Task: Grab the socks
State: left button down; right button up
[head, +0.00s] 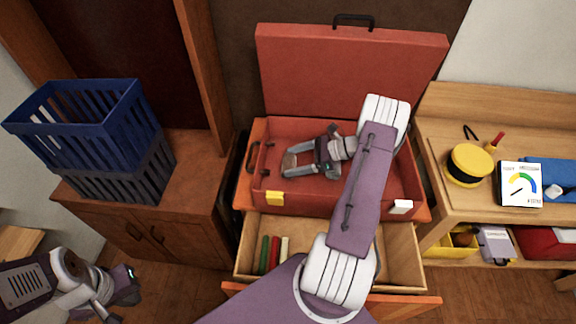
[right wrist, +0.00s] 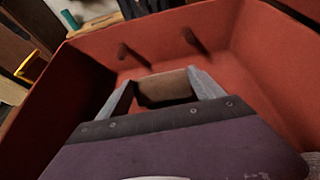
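My right gripper (head: 289,162) reaches down into the open red suitcase (head: 399,203), in its left part. Its fingers are apart, with a small tan-brown bundle between their tips, which seems to be the socks. In the right wrist view the bundle (right wrist: 165,88) spans the gap between both fingers (right wrist: 164,92) and appears to touch each one. The head view shows little of it. My left gripper (head: 122,296) is low at the left, away from the suitcase, and its finger opening is unclear.
A blue crate (head: 85,125) stacked on a dark one stands on the left cabinet. A yellow spool (head: 469,165) and a gauge card (head: 520,184) lie on the right bench.

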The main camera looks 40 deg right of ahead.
aim_at(295, 163)
jog(key=shift+r, duration=0.55)
notch_tip(295, 163, up, 3)
jog(key=s+d+r, duration=0.3)
jog(key=s+r, duration=0.3)
jog(key=s, duration=0.5)
jog(key=shift+d+r+p, duration=0.3)
jog(key=shift+d+r, duration=0.1)
